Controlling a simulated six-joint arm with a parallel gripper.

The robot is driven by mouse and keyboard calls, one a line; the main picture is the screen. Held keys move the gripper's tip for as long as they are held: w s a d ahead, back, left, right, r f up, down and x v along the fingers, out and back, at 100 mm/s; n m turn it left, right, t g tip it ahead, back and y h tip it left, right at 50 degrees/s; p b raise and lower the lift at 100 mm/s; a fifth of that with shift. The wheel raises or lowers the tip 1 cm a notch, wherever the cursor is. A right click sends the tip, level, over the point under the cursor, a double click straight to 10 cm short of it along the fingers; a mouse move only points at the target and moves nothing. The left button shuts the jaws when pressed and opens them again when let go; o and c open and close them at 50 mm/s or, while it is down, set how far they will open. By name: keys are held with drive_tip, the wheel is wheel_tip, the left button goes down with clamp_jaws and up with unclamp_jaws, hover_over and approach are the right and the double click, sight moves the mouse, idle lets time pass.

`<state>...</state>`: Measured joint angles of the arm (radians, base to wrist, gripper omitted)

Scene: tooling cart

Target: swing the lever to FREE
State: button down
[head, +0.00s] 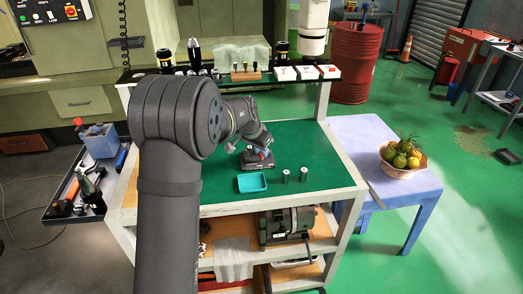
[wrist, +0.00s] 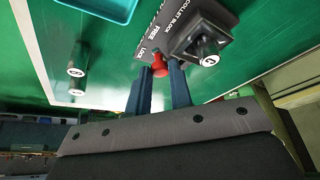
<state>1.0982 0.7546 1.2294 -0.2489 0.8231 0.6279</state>
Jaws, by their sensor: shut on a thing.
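The collet block (wrist: 205,42) is a dark grey fixture on a plate printed COLLET BLOCK, FREE and LOCK. A numbered metal cylinder (wrist: 209,54) sits in it. The lever's red knob (wrist: 160,66) shows beside the plate, closer to the LOCK word than to FREE; the lever's arm is mostly hidden. My gripper (wrist: 160,72) has its two dark fingers either side of the knob and is shut on it. In the head view the block (head: 254,163) stands on the green mat with my gripper (head: 263,150) at its top, partly covered by my arm.
A teal tray (head: 252,183) lies in front of the block. Two upright metal cylinders (head: 286,176) (head: 304,174) stand right of the tray. A rack with small items (head: 245,74) runs along the back. The mat's right side is clear.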

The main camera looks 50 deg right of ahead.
idle(0.3)
drive_tip(key=c, duration=1.3)
unclamp_jaws()
drive_tip(key=v, duration=1.7)
drive_tip(key=shift+a+r, duration=0.15)
drive_tip(key=shift+w, duration=0.1)
drive_tip(key=x, duration=1.7)
